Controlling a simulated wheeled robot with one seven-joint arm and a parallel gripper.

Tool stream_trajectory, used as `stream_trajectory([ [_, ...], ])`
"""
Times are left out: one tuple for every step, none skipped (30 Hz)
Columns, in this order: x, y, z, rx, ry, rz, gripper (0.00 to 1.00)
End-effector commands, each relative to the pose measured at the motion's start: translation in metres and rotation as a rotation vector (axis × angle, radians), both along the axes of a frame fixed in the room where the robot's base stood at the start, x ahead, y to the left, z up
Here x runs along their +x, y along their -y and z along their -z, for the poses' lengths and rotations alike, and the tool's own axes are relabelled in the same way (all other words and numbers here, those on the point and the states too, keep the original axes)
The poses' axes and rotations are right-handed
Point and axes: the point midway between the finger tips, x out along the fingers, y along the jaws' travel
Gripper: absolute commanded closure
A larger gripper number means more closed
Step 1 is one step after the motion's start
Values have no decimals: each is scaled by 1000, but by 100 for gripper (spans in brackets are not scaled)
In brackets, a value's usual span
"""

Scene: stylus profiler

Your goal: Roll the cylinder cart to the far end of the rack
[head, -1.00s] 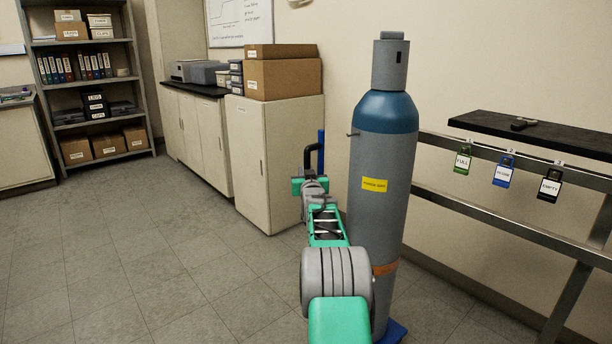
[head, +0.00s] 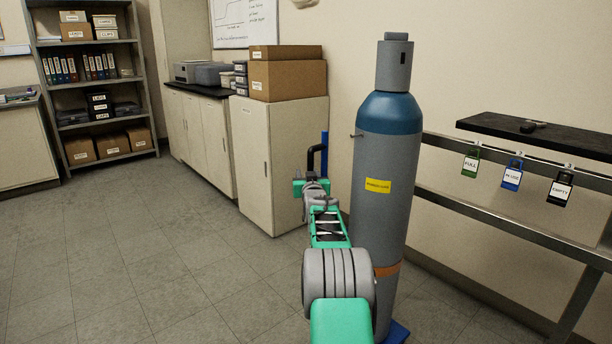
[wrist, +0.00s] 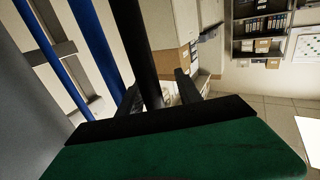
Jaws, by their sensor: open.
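A tall grey gas cylinder (head: 378,228) with a blue shoulder and yellow label stands upright on the cart's blue base plate (head: 397,333). An orange strap crosses its lower part. The cart's blue upright (head: 324,150) and black handle (head: 311,158) show left of the cylinder. In the head view my gripper (head: 316,190) is at the handle, its fingertips unclear. In the wrist view my gripper (wrist: 158,92) is open, with a black handle bar (wrist: 139,45) passing between its dark fingers. The wall rack (head: 490,213) runs along the right, with FULL, IN USE and EMPTY tags.
A black shelf (head: 540,134) juts from the wall above the rack rails. A beige cabinet (head: 290,165) with cardboard boxes (head: 285,80) stands behind the handle. A shelving unit (head: 95,95) is at the back left. The tiled floor (head: 130,260) at left is clear.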

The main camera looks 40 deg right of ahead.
Motion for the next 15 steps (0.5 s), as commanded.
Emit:
stream_trajectory([
  [-1,1,-1,-1,1,2,59],
  [-1,1,-1,-2,1,2,59],
  [-2,1,-2,-2,1,3,59],
  [-3,0,-2,-2,2,3,59],
  [-4,0,-3,-2,2,3,59],
  [-7,-3,-4,-3,3,2,59],
  [-10,-5,-5,-4,4,2,59],
  [-13,-7,-5,-3,3,2,59],
  [-19,-11,-5,-2,2,1,59],
  [-23,-15,-5,-2,3,1,59],
  [-28,-18,-5,-1,2,0,59],
  [-34,-22,-6,-2,3,0,59],
  [-39,-26,-5,-1,2,-1,59],
  [-44,-29,-4,-1,1,-1,59],
  [-49,-33,-4,-1,2,-1,59],
])
